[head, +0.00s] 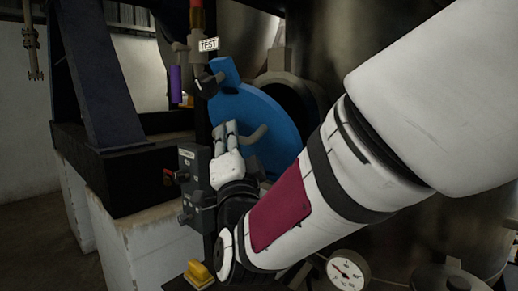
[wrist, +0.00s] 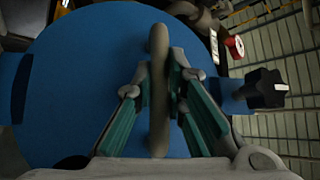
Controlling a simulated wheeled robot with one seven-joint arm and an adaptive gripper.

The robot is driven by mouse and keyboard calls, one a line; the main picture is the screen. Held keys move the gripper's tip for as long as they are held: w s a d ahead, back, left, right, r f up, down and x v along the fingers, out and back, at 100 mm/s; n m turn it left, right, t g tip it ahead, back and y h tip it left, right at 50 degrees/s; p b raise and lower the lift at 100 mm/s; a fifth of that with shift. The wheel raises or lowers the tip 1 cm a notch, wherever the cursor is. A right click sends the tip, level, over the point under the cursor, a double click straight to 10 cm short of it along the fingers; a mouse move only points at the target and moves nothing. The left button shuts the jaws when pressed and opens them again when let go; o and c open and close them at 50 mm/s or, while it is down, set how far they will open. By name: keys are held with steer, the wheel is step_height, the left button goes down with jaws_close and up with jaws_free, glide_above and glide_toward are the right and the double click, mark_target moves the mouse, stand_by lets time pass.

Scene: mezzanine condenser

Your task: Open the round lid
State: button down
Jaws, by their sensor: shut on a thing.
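The round lid (head: 262,122) is a blue disc in front of a dark round opening (head: 292,100) in the vessel. It stands swung partly away from the opening, with a gap showing at its right. In the wrist view the lid (wrist: 75,75) fills most of the picture. A grey bar handle (wrist: 158,75) stands out from its face. My gripper (wrist: 163,85) is shut on this handle, one finger on each side. In the head view my gripper (head: 228,135) is at the lid's lower left face, and part of the handle (head: 257,134) shows beside it.
A black star knob (wrist: 265,89) sits at the lid's right edge in the wrist view. A grey control box (head: 196,185) stands left of my gripper. A TEST tag (head: 208,44) and a purple cylinder (head: 176,85) are above left. A gauge (head: 347,270) is below.

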steer(key=s+a+f+n+g+y+b, duration=0.1)
steer(key=f+n+y+b, duration=0.9)
steer(key=b, duration=2.2)
step_height(320, 180, down, 6)
steer(key=shift+s+a+f+n+g, duration=0.1)
steer(key=shift+s+a+n+g, duration=0.2)
steer(key=shift+s+a+n, duration=0.6)
steer(key=shift+s+d+n+b, duration=0.15)
steer(key=shift+d+n+b, duration=0.05)
steer(key=shift+n+b, duration=0.15)
steer(key=c, duration=1.6)
jaws_free()
steer(key=v, duration=1.2)
steer(key=shift+f, duration=0.2)
